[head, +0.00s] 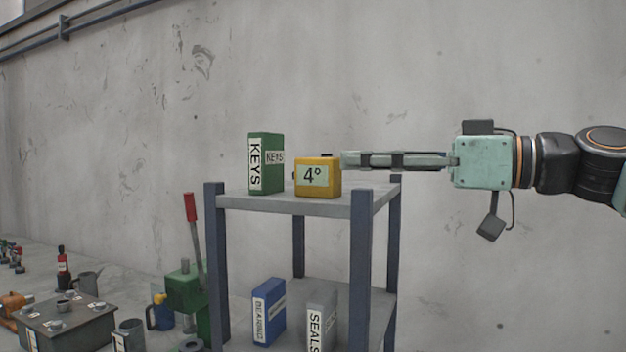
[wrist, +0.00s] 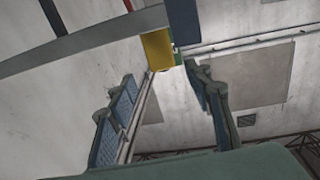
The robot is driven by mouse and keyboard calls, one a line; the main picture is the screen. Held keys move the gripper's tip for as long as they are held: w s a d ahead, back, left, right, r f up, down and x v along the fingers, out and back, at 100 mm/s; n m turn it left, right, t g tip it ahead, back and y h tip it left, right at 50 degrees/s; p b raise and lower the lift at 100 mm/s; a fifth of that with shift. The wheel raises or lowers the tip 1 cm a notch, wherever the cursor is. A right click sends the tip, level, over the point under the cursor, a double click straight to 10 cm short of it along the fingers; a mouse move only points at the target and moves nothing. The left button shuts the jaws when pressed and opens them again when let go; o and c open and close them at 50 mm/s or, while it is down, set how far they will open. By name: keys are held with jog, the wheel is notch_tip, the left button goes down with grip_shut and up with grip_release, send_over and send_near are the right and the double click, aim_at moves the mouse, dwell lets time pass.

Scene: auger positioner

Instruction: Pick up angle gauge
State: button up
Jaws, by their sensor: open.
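The angle gauge is a yellow box (head: 318,178) with a pale "4°" label. It stands upright on the top shelf of the grey rack. My gripper (head: 349,160) reaches in from the right, level, with its fingertips at the gauge's upper right side. In the wrist view the yellow gauge (wrist: 157,48) shows ahead of the tips, roughly in line with the gap between the two open fingers (wrist: 160,74). The gripper is empty. Whether a fingertip touches the gauge cannot be told.
A green "KEYS" box (head: 265,164) stands just left of the gauge. The rack (head: 361,270) has dark blue posts, one rising near the shelf's front right corner. Blue (head: 269,312) and grey (head: 318,318) boxes stand on the lower shelf. A wall is behind.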

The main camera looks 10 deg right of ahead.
aim_at(318, 159)
jog(key=p+x, duration=0.1)
jog(key=x, duration=0.7)
jog(key=shift+a+r, duration=0.1)
jog(key=shift+a, duration=0.1)
jog(key=shift+s, duration=0.1)
grip_shut()
